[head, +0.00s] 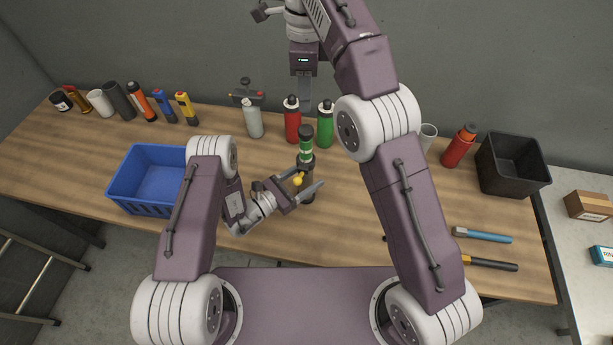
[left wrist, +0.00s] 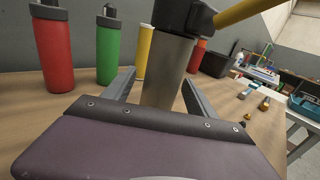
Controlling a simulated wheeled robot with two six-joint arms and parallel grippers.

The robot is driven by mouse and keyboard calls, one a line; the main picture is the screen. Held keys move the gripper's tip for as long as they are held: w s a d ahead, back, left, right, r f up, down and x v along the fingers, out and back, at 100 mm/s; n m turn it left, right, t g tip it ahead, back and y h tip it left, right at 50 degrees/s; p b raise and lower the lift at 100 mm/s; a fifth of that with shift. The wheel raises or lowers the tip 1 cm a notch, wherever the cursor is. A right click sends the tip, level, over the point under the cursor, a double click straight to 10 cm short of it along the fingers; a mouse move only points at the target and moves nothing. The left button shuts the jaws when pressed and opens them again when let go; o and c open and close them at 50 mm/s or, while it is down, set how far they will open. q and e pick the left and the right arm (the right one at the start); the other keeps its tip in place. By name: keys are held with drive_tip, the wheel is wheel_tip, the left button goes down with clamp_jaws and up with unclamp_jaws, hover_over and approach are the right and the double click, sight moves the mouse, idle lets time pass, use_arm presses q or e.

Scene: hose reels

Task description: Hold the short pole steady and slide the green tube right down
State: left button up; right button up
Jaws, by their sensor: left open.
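The short pole (head: 308,191) stands upright on the table, and its grey body (left wrist: 168,72) fills the middle of the left wrist view. A black collar (left wrist: 184,16) with a yellow lever (left wrist: 245,10) sits at its top. The green tube (head: 305,148) with a black top rises above the collar. My left gripper (head: 312,180) is open, with one finger on each side of the pole, below the collar. My right gripper (head: 304,92) points down above the green tube, clear of it. Its fingers are edge-on, so their opening is hidden.
Behind the pole stand a red bottle (head: 292,123), a green bottle (head: 325,127) and a grey bottle (head: 252,121). A blue crate (head: 123,185) is at left, a black bin (head: 512,165) at right. Tools (head: 482,235) lie at front right.

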use_arm(q)
clamp_jaws()
use_arm(e)
drive_tip(key=c, duration=0.5)
drive_tip(key=shift+w+n, duration=0.15)
drive_tip(key=shift+n, duration=0.45)
clamp_jaws()
drive_tip(key=n, duration=0.2)
drive_tip(key=w+f+n, duration=0.1)
drive_tip(key=n, duration=0.1)
drive_tip(key=shift+w+d+n+t, duration=0.2)
drive_tip(key=shift+n+t, duration=0.1)
drive_tip(key=shift+n, duration=0.1)
use_arm(q)
drive_tip(key=shift+s, duration=0.1)
use_arm(e)
drive_tip(key=s+r+n+t, duration=0.3)
drive_tip(key=s+r+n, duration=0.3)
drive_tip(key=n, duration=0.4)
approach(306, 127)
drive_tip(key=shift+h, duration=0.3)
drive_tip(key=x, duration=0.5)
drive_tip(key=shift+w+a, duration=0.2)
drive_tip(key=shift+a, duration=0.05)
drive_tip(key=shift+f, duration=0.75)
